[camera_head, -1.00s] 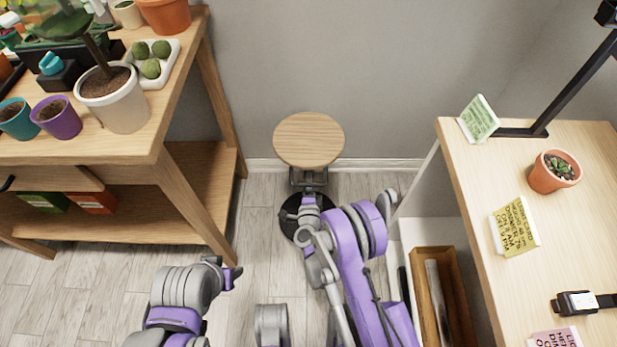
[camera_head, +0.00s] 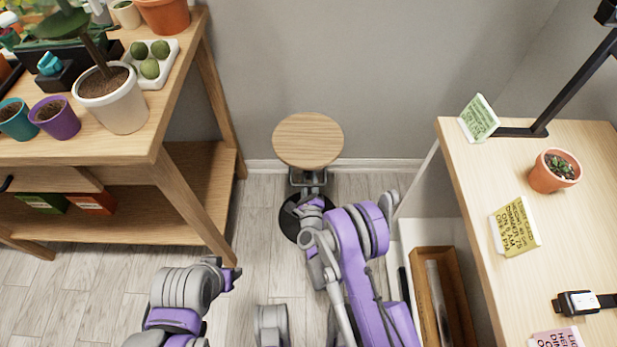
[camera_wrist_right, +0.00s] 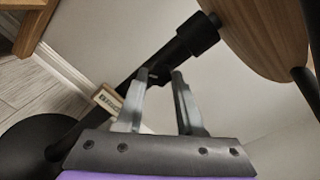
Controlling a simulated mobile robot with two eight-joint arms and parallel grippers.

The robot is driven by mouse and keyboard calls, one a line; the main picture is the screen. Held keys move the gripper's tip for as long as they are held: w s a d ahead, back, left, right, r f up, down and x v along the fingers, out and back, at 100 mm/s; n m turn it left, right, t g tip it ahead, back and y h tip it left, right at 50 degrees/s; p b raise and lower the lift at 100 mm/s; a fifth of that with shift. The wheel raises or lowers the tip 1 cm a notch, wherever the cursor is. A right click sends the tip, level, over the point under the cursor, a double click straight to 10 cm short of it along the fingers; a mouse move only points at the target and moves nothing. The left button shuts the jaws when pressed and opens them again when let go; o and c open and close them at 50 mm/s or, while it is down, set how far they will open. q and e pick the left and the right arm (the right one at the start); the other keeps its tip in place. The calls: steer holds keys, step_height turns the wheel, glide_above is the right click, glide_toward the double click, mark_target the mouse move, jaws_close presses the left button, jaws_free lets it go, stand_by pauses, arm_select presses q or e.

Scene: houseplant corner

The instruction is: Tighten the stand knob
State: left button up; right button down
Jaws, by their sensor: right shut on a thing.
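The plant stand has a round wooden top (camera_head: 308,141) and a black round base (camera_head: 290,222) on the floor by the wall. In the right wrist view its black post (camera_wrist_right: 178,57) runs slanting between the base and the wooden top. My right gripper (camera_head: 312,184) is at the post, below the top. The right wrist view shows its fingers (camera_wrist_right: 160,75) shut on a small dark part at the post, which I take for the knob; the fingers mostly hide it. My left gripper (camera_head: 231,279) is low and apart from the stand; its jaws are too small to read.
A wooden plant bench (camera_head: 150,150) with pots stands left of the stand. Grey floor is clear between bench and stand.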

steer(key=shift+w+m, duration=0.1)
steer(key=shift+m, duration=0.4)
steer(key=c, duration=0.5)
jaws_free()
